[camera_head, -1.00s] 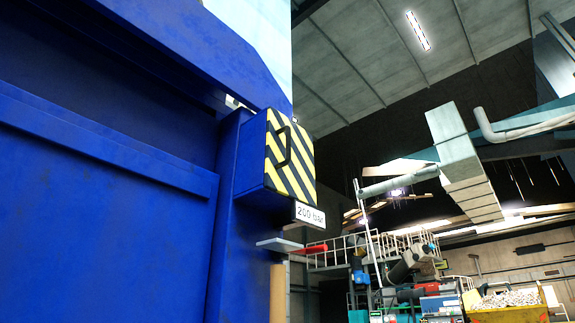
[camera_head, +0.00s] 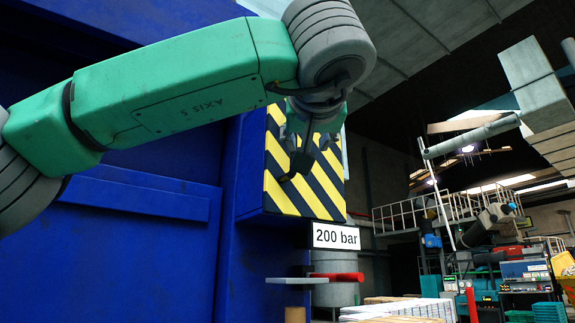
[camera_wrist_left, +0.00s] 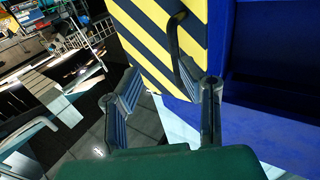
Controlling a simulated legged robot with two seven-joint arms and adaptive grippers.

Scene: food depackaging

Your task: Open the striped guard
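The striped guard (camera_head: 318,196) is a yellow-and-black box face on the blue machine, and it looks shut. It also shows in the left wrist view (camera_wrist_left: 150,42). Its black bar handle (camera_wrist_left: 181,48) stands out from the stripes. My left gripper (camera_head: 297,160) is in front of the guard's upper part and hides some of it in the head view. In the left wrist view its two fingers (camera_wrist_left: 163,90) are spread apart. The handle's lower end is close to the right finger; I cannot tell whether they touch. My right gripper is not in view.
The blue machine wall (camera_head: 130,245) fills the left side. A "200 bar" sign (camera_head: 336,236) hangs under the guard, and a red lever (camera_head: 337,276) sits below that. Pallets with stacked sheets (camera_head: 400,310) stand lower right. Railings and equipment are farther back.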

